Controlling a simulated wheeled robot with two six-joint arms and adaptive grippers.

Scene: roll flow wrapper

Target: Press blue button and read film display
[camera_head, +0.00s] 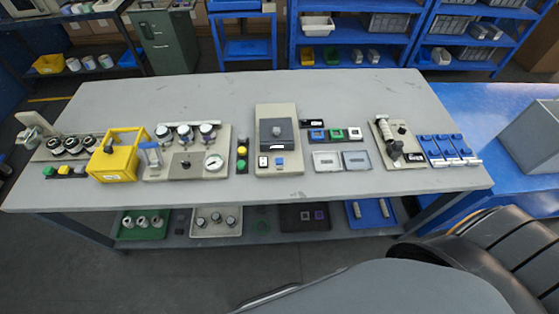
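A blue square button (317,134) sits at the left of a row with a green button (336,134) and a white button (355,133), right of the table's middle. Another small blue button (280,161) is on the front of a beige machine (277,112) with a dark grey block on top. A small black display (312,123) is above the row; its text is too small to read. Two grey windowed panels (327,161) and (356,160) lie below the row. I cannot tell which is the film display. Neither of my grippers is in view.
A grey table (250,90) carries a yellow box (118,157), a gauge panel (187,152), a lever panel (398,142) and several blue switches (448,150). A blue bench (500,118) with a grey bin (533,138) stands right. The table's back strip is clear.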

